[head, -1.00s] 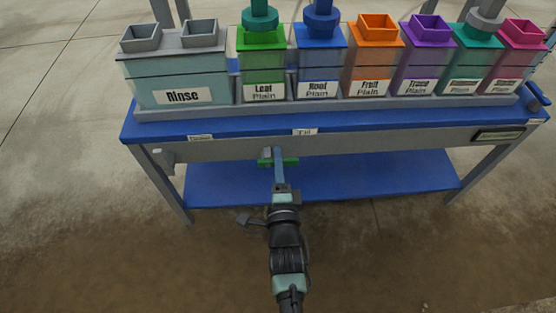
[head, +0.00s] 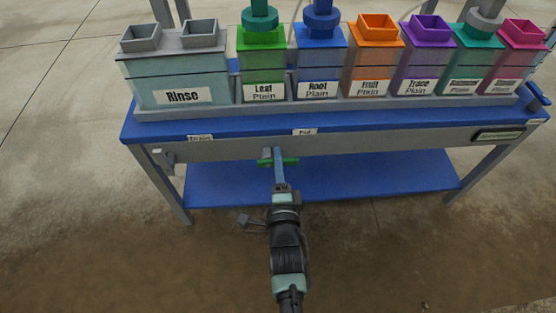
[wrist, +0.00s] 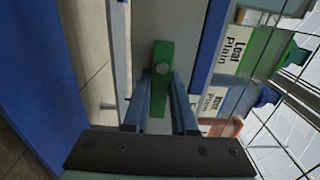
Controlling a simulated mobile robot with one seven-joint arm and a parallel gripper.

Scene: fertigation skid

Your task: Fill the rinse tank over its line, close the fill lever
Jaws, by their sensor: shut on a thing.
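The green fill lever (head: 290,161) lies crosswise on the bench's front rail, below the "Fill" label (head: 304,132). In the wrist view the lever (wrist: 162,60) is a green bar with a round pivot. My gripper (head: 279,164) is shut on the lever, its two fingers (wrist: 160,105) either side of it.
A grey drain lever (head: 163,157) sits at the rail's left end. Several coloured tanks, such as the green leaf tank (head: 263,70), line the bench right of the rinse tank. A blue lower shelf (head: 370,175) lies behind my gripper.

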